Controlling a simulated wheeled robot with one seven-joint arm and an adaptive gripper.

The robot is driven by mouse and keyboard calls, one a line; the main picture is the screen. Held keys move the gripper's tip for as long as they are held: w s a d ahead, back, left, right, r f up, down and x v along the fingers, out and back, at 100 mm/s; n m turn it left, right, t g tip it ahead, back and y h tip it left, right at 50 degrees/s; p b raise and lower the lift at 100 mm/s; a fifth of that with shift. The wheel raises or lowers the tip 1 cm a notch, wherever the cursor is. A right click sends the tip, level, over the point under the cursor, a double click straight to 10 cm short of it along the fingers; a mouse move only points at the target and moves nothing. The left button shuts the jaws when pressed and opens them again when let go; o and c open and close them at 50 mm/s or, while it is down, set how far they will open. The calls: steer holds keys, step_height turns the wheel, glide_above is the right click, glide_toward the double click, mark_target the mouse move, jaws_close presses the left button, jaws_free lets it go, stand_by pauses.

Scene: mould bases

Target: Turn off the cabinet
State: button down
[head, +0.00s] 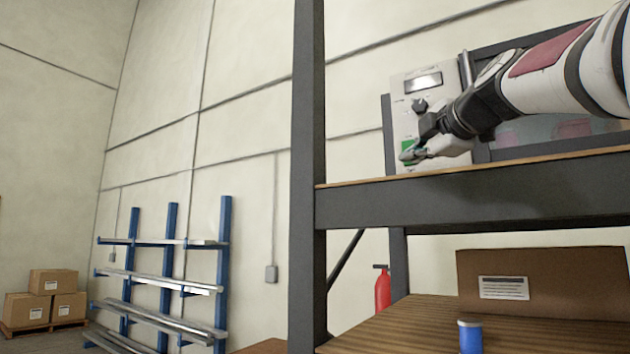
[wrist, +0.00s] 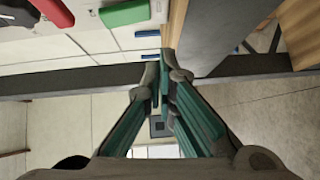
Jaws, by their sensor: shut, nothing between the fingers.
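The cabinet (head: 399,122) is a pale control panel with a small display (head: 422,83), a dark knob (head: 420,105) and a green switch or button (head: 406,147). It stands at the upper right of the head view, behind a shelf. My gripper (head: 407,157) is in front of its lower part, close to the green part, and hides some of the panel. Contact cannot be told. In the wrist view my gripper (wrist: 161,54) is shut and empty. A green block (wrist: 124,12) and a red part (wrist: 54,10) show at the upper left there.
A dark shelf frame (head: 307,180) with a wooden board edge runs below my arm. On the lower board are a cardboard box (head: 590,285) and a blue can (head: 470,337). A red extinguisher (head: 382,290) stands behind. A blue rack (head: 170,240) is at the left.

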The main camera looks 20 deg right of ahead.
steer(key=s+a+b, duration=0.1)
steer(key=s, duration=0.5)
steer(key=shift+s+f, duration=0.25)
steer(key=shift+s, duration=0.15)
steer(key=s+a+f+m+g+y, duration=0.1)
steer(key=a+f+m+g, duration=0.2)
steer(key=f, duration=0.6)
steer(key=s+a+f+m+g+y+p, duration=0.1)
steer(key=a+f+m, duration=0.1)
steer(key=a+f, duration=0.5)
steer(key=s+a+f+m+g+y, duration=0.1)
steer(key=s+a+f+m+g, duration=0.15)
steer(key=f, duration=0.75)
steer(key=s+a+f+m+g, duration=0.3)
steer(key=s+f, duration=0.4)
steer(key=f, duration=0.4)
steer(key=s+a+f+m+g+h+p, duration=0.1)
steer(key=s+a+f+m+g, duration=0.2)
steer(key=s+f+m, duration=0.2)
step_height(320, 180, down, 7)
steer(key=s, duration=0.3)
steer(key=shift+a+r, duration=0.15)
steer(key=shift+a, duration=0.05)
steer(key=shift+w, duration=0.1)
